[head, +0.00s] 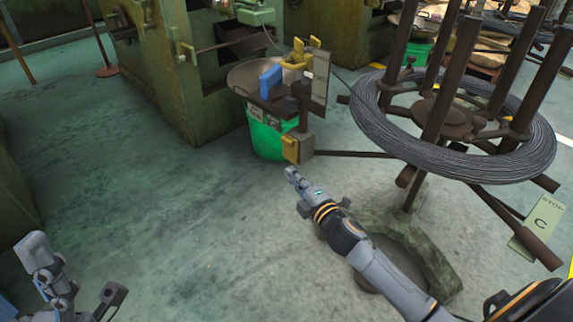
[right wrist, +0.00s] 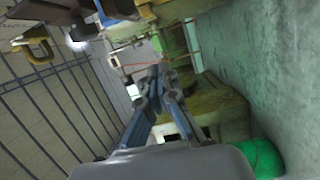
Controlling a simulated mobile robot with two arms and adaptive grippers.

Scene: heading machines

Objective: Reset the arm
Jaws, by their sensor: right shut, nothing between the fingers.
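My right arm reaches in from the lower right of the head view. Its gripper (head: 291,174) is shut and empty, over the floor in front of the green bucket. In the right wrist view the two fingers of that gripper (right wrist: 158,84) lie close together with nothing between them. My left gripper (head: 76,268) is at the lower left edge of the head view, its two fingers spread apart and empty over bare floor. Part of it is cut off by the frame.
A wire coil (head: 380,127) sits on a rusty stand at right. The floor (head: 190,230) between my arms is clear.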

